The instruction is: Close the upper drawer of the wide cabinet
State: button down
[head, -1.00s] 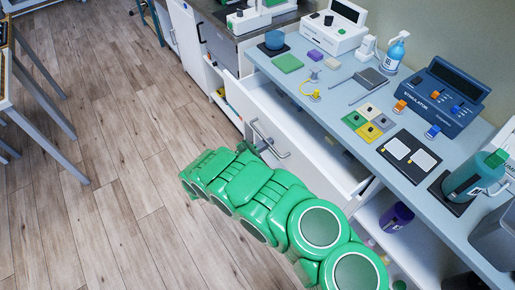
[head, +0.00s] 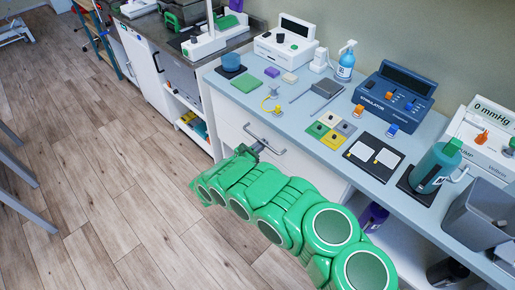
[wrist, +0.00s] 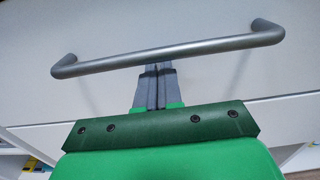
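The upper drawer (head: 240,112) of the wide cabinet is a white front just under the blue-grey worktop. Its inside does not show, and it looks flush or nearly flush with the cabinet. Its grey bar handle (head: 275,149) runs across the front; it also crosses the wrist view (wrist: 215,46). My gripper (head: 258,147) is at the middle of the handle. In the wrist view, its two fingers (wrist: 157,70) are together with nothing between them. Their tips end at the bar's lower edge; whether they touch the bar or the drawer front I cannot tell.
The worktop (head: 290,105) holds a stimulator (head: 395,97), a spray bottle (head: 346,62), colored pads and a green-lidded bottle (head: 435,168). Open shelving with a purple cup (head: 373,217) lies below right.

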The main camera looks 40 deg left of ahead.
jog(key=shift+w+d+r, duration=0.1)
jog(key=shift+w+d, duration=0.2)
jog(key=shift+w, duration=0.3)
jog(key=s, duration=1.5)
jog(key=shift+a, duration=0.35)
jog(key=shift+s, duration=0.1)
